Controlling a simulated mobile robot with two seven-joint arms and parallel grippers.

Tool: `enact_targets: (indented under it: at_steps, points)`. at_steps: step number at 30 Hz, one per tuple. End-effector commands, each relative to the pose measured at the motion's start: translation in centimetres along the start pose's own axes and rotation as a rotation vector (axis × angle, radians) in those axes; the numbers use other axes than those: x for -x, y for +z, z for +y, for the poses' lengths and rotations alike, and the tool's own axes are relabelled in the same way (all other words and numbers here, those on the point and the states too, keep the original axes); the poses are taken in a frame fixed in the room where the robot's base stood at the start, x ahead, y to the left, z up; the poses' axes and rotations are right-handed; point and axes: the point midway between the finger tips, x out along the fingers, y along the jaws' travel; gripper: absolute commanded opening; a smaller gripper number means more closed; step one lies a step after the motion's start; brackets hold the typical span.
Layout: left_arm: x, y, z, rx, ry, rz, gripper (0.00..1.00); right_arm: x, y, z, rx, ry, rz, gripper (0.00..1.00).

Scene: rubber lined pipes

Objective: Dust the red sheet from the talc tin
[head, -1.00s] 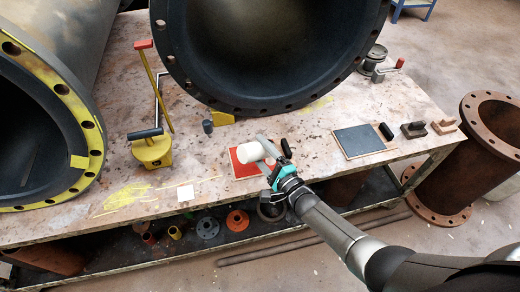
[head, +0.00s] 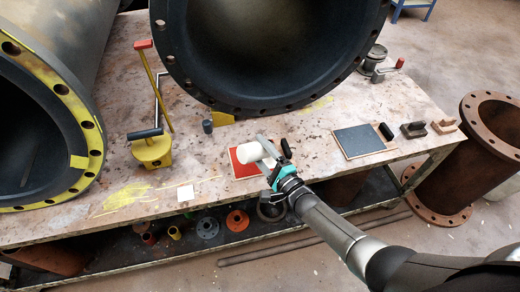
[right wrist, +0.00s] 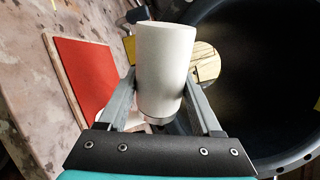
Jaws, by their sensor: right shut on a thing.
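The talc tin is a white cylinder (head: 250,152), tilted onto its side in the head view. It also shows large in the right wrist view (right wrist: 165,65). My right gripper (head: 272,153) is shut on the tin and holds it over the red sheet (head: 240,170). The red sheet lies on a light board on the bench, partly hidden by the tin and gripper. In the right wrist view the sheet (right wrist: 85,72) shows to the left of the tin. I cannot make out powder on the sheet. My left gripper is not in view.
A large dark flanged pipe (head: 270,50) stands close behind the sheet. A dark sheet on a board (head: 358,140) lies to the right, beside a black-handled tool (head: 386,131).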

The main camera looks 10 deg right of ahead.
Motion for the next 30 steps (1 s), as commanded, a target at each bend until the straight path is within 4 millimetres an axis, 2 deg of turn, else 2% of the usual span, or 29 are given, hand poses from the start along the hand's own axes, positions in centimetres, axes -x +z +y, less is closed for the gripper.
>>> enact_targets:
  at_steps: [11, 30]
  points:
    - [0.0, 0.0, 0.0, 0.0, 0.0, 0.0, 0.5, -0.2, 0.3, 0.0, -0.001, -0.003, -0.002, 0.0]
    - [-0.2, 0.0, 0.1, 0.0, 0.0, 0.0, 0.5, -1.4, 3.6, 1.3, -0.001, -0.002, -0.002, 0.0]
